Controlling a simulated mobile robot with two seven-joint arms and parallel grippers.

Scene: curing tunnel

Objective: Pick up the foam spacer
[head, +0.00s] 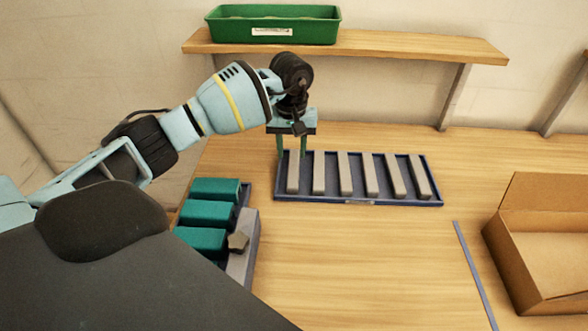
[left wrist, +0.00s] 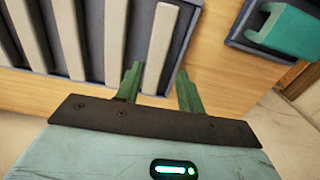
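Several light grey bars, which look like the foam spacers, lie side by side in a blue slotted tray (head: 360,202) at the back of the table. My left gripper (head: 292,154) points down over the tray's left end, at the leftmost bar (head: 294,172). In the left wrist view, the fingers of my left gripper (left wrist: 159,82) are apart, one on each side of that end bar (left wrist: 160,48), with gaps showing. The bar still sits in the tray. I cannot tell how deep the fingertips reach. My right gripper is not in view.
Teal blocks (head: 207,215) stand in a holder at the left, beside a small grey-brown piece (head: 238,242). An open cardboard box (head: 520,265) is at the right, near a thin blue-grey strip (head: 474,274). A green bin (head: 272,28) sits on the shelf (head: 400,47). The table's middle is clear.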

